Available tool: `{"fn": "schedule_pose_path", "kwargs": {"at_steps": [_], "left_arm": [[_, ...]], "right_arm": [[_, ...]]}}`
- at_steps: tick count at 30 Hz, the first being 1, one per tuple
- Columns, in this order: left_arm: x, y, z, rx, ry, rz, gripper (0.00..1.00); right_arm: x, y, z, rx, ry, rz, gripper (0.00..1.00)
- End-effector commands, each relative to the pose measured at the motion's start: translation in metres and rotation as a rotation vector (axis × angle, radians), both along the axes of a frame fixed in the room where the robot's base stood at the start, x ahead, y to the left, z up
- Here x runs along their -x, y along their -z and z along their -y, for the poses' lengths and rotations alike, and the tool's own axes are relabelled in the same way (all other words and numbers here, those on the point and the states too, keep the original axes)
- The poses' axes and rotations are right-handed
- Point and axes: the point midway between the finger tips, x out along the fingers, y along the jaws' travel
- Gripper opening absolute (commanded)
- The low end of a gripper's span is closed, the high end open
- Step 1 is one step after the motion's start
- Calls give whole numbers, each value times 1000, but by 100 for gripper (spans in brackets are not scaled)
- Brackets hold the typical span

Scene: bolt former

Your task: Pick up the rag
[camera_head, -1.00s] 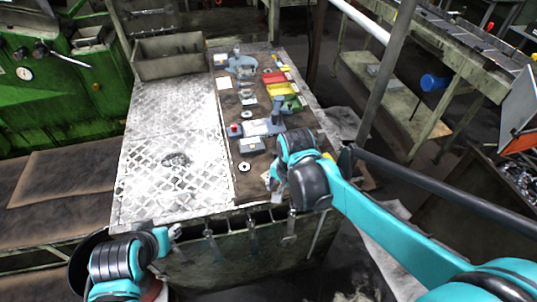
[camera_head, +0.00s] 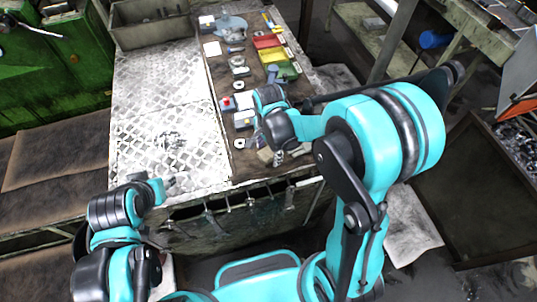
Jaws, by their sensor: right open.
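I cannot clearly make out a rag. A small tan patch (camera_head: 265,155), possibly cloth, lies at the bench's front right, partly hidden by my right gripper. My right gripper (camera_head: 279,157) is open above the front right part of the bench, beside that patch. Its fingers are small and partly hidden by the wrist, and I see nothing held in them. My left gripper (camera_head: 169,183) is at the bench's front left edge, and its jaws are too small to read.
The metal bench top (camera_head: 165,85) is mostly clear on the left, with a dark patch near its front. Red, yellow and green trays (camera_head: 267,42) and several small tools fill the right strip. A grey bin (camera_head: 150,33) stands at the back left. Hooks hang along the front edge.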

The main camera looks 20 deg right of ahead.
Motion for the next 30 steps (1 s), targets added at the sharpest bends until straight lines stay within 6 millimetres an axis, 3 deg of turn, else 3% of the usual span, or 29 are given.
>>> {"fn": "schedule_pose_path", "kwargs": {"at_steps": [6, 11, 23, 30], "left_arm": [[0, -1, 0, 0, 0, 0, 40], [0, -1, 0, 0, 0, 0, 40], [0, -1, 0, 0, 0, 0, 40], [0, -10, 0, 0, 0, 0, 40]], "right_arm": [[0, 0, 0, 0, 0, 0, 65], [0, 0, 0, 0, 0, 0, 23], [0, -3, 0, 0, 0, 0, 22], [0, -29, 0, 0, -1, 0, 22]]}}
